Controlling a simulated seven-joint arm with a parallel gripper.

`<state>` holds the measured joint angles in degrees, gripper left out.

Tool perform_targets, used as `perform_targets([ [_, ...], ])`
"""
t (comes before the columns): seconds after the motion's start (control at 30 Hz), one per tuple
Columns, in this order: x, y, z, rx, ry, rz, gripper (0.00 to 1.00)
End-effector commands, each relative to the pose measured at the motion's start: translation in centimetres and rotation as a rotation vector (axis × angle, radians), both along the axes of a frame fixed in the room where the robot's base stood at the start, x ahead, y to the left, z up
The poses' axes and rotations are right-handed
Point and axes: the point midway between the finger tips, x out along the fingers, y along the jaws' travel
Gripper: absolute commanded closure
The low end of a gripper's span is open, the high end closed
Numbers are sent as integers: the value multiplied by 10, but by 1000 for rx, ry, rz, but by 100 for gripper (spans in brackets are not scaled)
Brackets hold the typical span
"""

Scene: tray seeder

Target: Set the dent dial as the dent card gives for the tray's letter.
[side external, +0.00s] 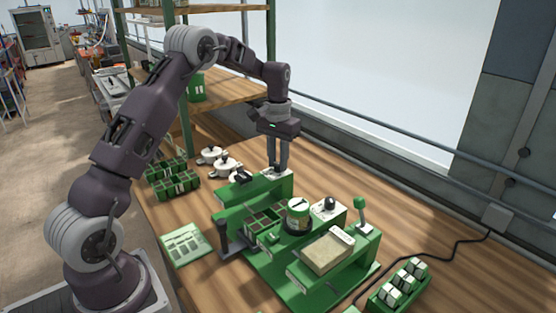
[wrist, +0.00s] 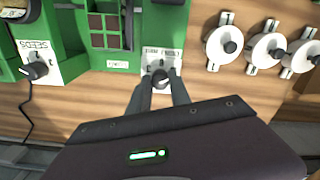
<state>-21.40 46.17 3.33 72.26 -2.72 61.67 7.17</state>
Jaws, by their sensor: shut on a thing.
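My gripper (side external: 278,168) points straight down at the back of the green seeder, over a small white dial plate (wrist: 151,56). In the wrist view its fingers (wrist: 161,85) are shut on the dark knob (wrist: 160,78) of this dial. The plate's lettering is upside down and too small to read surely; the knob's setting is partly hidden by the fingers. The celled tray (side external: 250,227) sits in the seeder, and a small white label (wrist: 117,64) near it is unreadable. A pale green card (side external: 185,244) with printed panels lies on the bench; its text is too small to read.
A second dial, marked SEEDS (wrist: 37,69), stands on the seeder. A lidded jar (side external: 298,214) and a lever with a green knob (side external: 360,209) rise nearby. White round valve-like pieces (wrist: 223,45) sit beside the seeder. Spare green trays (side external: 172,180) are at left.

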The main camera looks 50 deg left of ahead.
Motion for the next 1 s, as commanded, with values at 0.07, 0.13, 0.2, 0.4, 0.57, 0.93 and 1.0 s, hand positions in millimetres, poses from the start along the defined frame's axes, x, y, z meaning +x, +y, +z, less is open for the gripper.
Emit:
perform_targets([
  [0.07, 0, 0, 1, 0, 0, -1, 64],
  [0.13, 0, 0, 1, 0, 0, 0, 54],
  [0.2, 0, 0, 1, 0, 0, 0, 54],
  [0.4, 0, 0, 1, 0, 0, 0, 54],
  [0.57, 1, 0, 25, 2, -5, 0, 54],
  [0.93, 0, 0, 72, 0, -1, 0, 54],
  [1.0, 0, 0, 72, 0, 0, 0, 54],
])
